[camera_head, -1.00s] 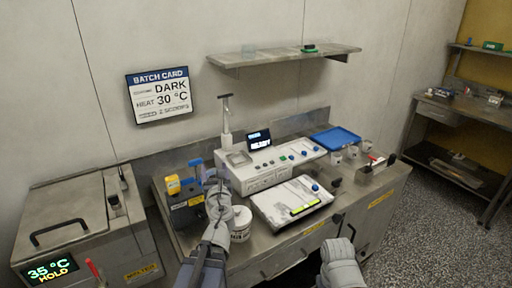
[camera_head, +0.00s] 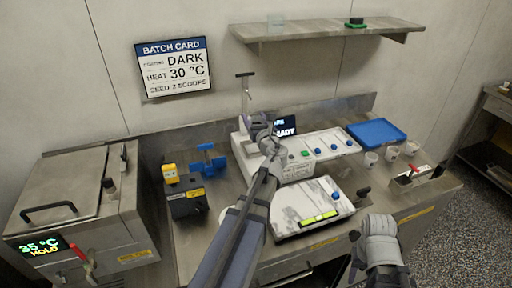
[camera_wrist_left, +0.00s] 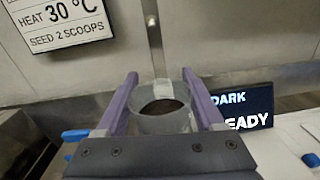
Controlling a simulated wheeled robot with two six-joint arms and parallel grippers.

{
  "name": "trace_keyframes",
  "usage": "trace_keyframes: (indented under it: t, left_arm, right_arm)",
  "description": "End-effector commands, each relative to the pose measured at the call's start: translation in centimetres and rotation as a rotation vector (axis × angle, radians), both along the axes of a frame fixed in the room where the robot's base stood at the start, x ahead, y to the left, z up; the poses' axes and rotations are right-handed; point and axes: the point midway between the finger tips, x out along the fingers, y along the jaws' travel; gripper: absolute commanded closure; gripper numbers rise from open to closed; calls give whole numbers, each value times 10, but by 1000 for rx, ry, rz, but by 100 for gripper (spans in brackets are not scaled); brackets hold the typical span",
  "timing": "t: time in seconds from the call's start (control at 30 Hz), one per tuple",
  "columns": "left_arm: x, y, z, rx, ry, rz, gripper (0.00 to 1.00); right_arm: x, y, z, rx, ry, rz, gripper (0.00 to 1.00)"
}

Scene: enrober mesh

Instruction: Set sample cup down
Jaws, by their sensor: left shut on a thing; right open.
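My left gripper (camera_head: 262,126) is raised in front of the white machine (camera_head: 312,150) on the bench. In the left wrist view, its purple fingers (camera_wrist_left: 163,100) are shut on the sample cup (camera_wrist_left: 150,124), a clear round cup with dark contents. The cup looks roughly upright. In the head view I cannot make out the cup behind the gripper. The machine's dark screen (camera_wrist_left: 238,108) shows "DARK" and "READY" right of the cup. My right gripper (camera_head: 378,230) is low at the bench's front edge, empty, its fingers mostly hidden.
A marbled slab (camera_head: 300,204) lies in front of the machine. A blue tray (camera_head: 377,132), small white cups (camera_head: 372,158) and a metal box (camera_head: 418,178) stand right. A black box (camera_head: 187,204) with a yellow item (camera_head: 169,173) stands left. A wall shelf (camera_head: 320,32) hangs above.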

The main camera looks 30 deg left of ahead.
Motion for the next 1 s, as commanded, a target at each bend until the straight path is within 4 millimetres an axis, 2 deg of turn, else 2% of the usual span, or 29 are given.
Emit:
trace_keyframes:
  t: [0.03,0.1,0.37,0.57,0.8,1.0]
  left_arm:
    - [12,9,4,0,0,37,98]
    - [16,16,5,0,0,77,98]
    - [14,22,3,0,0,115,98]
    - [14,21,-18,0,0,113,98]
    - [14,21,-55,0,0,112,98]
    - [14,21,-59,-1,1,112,98]
  right_arm:
    - [0,0,4,0,0,0,53]
    - [0,0,5,0,0,0,53]
    - [0,0,3,0,0,0,53]
    - [0,0,-18,0,0,0,53]
    - [0,0,-55,0,0,0,53]
    - [0,0,-59,0,0,0,53]
